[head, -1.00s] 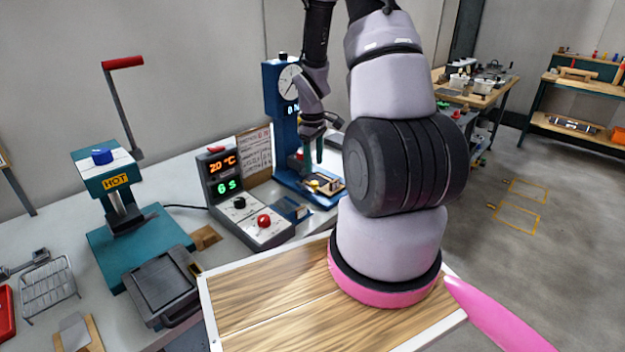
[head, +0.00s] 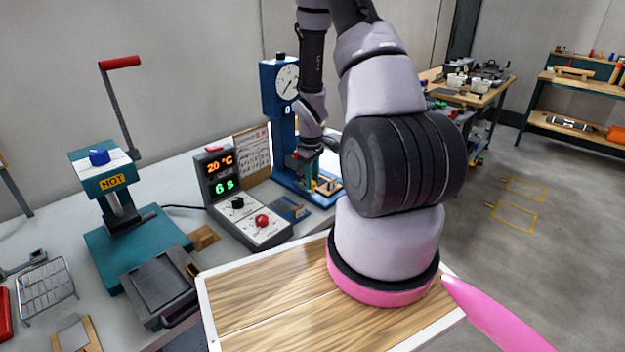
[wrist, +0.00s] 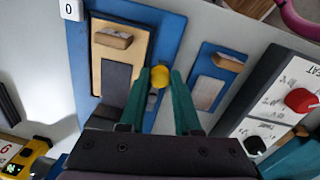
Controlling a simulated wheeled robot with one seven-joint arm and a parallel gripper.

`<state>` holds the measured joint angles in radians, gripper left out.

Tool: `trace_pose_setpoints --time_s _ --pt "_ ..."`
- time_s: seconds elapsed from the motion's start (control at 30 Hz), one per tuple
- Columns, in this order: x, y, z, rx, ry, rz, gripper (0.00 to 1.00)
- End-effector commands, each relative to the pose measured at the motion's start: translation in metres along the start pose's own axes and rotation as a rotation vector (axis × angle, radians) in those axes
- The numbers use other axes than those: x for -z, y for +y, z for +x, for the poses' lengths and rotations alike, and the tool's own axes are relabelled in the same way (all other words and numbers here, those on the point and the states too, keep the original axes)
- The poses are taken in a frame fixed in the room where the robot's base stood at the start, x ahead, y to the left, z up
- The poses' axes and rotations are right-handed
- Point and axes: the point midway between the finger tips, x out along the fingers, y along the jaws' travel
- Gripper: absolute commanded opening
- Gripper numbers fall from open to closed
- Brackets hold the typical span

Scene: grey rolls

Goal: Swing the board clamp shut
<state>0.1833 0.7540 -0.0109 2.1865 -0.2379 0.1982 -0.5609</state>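In the wrist view a light wooden board (wrist: 105,67) with a dark grey pad and a small wooden block lies on the blue base (wrist: 165,28) of the gauge stand. A round yellow knob (wrist: 159,77), seemingly the board clamp's, shows at the board's right edge. My gripper (wrist: 161,88) has its two green fingers apart, one on each side of the knob. I cannot tell whether either finger touches it. The rest of the clamp is hidden or too small to make out. In the head view my gripper (head: 313,177) is low over the stand's base, partly hidden by my arm.
The blue gauge stand (head: 270,80) rises beside my gripper. A control box (head: 219,176) with red and black knobs stands to its left, with a smaller blue plate (wrist: 228,53) between. A teal hot press (head: 105,175) is further left.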

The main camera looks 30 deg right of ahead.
Motion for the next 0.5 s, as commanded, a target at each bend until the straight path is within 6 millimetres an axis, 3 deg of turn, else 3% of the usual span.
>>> trace_pose_setpoints --time_s 0.5 --pt "0.0022 -0.0067 -0.0007 -0.001 -0.006 0.130 0.00"
